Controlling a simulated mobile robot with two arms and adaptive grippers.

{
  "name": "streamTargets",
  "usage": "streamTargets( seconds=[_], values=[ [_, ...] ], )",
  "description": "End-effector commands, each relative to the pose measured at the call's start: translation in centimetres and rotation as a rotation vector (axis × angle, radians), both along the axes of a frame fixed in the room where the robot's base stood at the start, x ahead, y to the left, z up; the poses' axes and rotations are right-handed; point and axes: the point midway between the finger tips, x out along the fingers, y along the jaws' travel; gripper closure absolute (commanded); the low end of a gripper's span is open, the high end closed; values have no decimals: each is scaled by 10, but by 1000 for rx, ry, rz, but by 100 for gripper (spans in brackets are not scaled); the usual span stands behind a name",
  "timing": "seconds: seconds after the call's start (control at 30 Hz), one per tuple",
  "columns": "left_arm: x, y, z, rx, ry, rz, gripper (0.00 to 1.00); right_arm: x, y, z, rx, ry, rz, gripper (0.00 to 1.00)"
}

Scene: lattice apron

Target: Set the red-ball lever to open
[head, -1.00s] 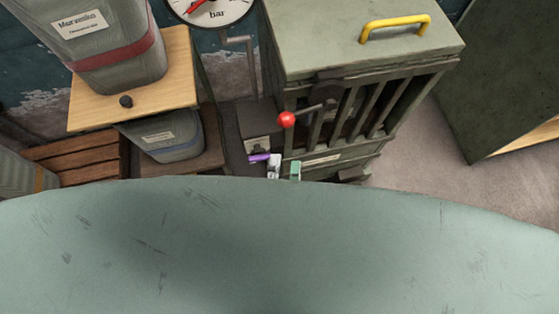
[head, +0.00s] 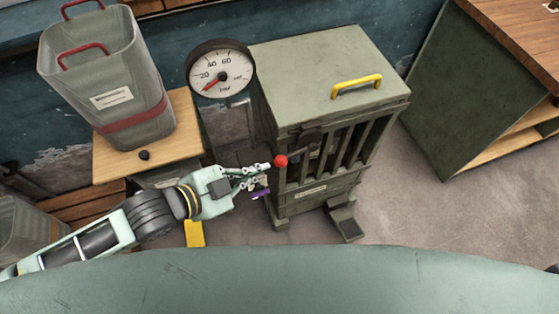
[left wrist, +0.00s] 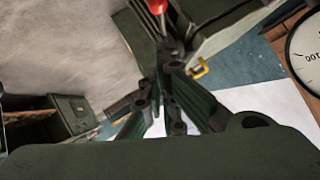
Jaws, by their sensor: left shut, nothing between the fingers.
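The red-ball lever (head: 281,160) is on the front left of a grey-green slatted cabinet (head: 320,70). Its dark arm slopes from a pivot down and left to the ball. My left gripper (head: 267,173) is shut and empty, with its fingertips just left of and slightly below the ball. Whether they touch it is unclear. In the left wrist view the red ball (left wrist: 157,6) shows at the top edge, beyond the shut fingers (left wrist: 161,98). I cannot read any open or shut mark for the lever. My right gripper is not in view.
A pressure gauge (head: 221,72) stands left of the cabinet, its red needle at the low end. A grey bin (head: 105,75) stands on a wooden shelf (head: 186,135). A purple piece (head: 261,193) is just below my fingertips. Floor right of the cabinet is clear.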

Motion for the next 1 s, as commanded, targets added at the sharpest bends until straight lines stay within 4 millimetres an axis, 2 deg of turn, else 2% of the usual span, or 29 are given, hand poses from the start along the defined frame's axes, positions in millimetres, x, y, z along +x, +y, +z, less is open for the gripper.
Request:
streamTargets(
  seconds=[0.17,0.6,0.8,1.0],
  values=[
    [10,-10,-7,5,-3,0,100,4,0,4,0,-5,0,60],
    [57,-70,-49,2,0,-1,100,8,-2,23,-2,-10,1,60],
    [68,-67,-74,5,1,-1,100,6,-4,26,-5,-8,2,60],
    [73,-67,-83,4,0,0,100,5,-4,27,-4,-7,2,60]
  ],
)
